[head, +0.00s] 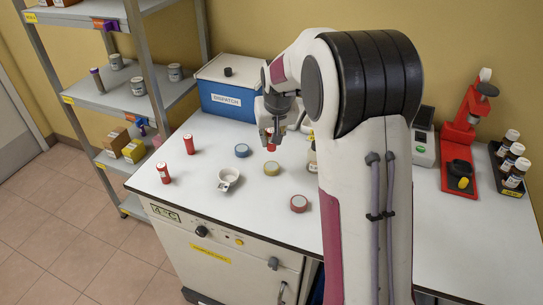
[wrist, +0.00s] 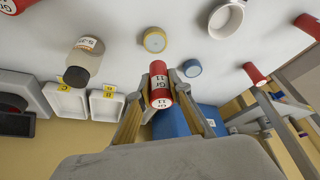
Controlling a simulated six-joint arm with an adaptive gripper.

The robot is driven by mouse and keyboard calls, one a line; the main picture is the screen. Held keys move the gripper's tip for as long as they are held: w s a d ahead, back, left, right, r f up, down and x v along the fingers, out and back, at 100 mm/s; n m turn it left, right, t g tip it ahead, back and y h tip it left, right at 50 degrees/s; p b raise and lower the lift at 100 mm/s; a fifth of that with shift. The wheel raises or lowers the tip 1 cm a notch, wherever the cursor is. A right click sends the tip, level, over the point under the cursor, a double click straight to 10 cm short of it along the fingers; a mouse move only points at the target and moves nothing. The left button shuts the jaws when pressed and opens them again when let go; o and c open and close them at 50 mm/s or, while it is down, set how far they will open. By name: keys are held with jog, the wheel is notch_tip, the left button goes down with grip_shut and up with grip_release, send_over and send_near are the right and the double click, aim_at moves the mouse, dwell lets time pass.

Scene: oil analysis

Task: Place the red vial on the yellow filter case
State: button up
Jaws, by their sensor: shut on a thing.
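My gripper (head: 271,135) is shut on a red vial (head: 271,141), which has a white label. The vial is held between both fingers in the wrist view (wrist: 159,86). The yellow filter case (head: 272,169) is a low round case on the white bench, in front of the gripper in the head view. It also shows in the wrist view (wrist: 154,40), just above the held vial and apart from it. Nothing is on its top. In the head view my fingers partly hide the vial.
Two other red vials (head: 189,144) (head: 163,172) stand at the left. A bottle (wrist: 85,60) shows in the wrist view. A blue dispatch box (head: 226,100) stands behind.

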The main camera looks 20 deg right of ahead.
aim_at(272, 151)
jog(key=shift+f, duration=1.3)
jog(key=shift+f, duration=1.85)
jog(key=shift+f, duration=0.15)
jog(key=o, duration=0.9)
jog(key=v, duration=1.2)
jog(key=shift+w, duration=0.1)
